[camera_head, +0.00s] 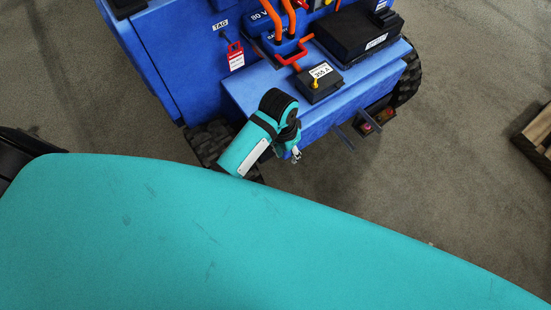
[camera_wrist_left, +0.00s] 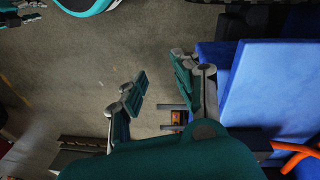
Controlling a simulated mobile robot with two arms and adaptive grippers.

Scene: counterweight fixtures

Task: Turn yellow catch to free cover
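The small yellow catch (camera_head: 315,84) sits on the front of a small black cover (camera_head: 323,92) with a white label, on the blue machine's ledge. My left gripper (camera_head: 296,154) is in front of and below the ledge, apart from the catch and cover. Its two fingers stand apart with nothing between them in the left wrist view (camera_wrist_left: 161,88). The catch and cover cannot be made out in the left wrist view.
The blue machine (camera_head: 255,88) fills the top. It carries orange cables (camera_head: 272,14), a red handle (camera_head: 291,58), a larger black box (camera_head: 357,34) and a hanging red tag (camera_head: 235,56). A wooden pallet (camera_head: 540,128) stands at the right edge. Open floor lies between.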

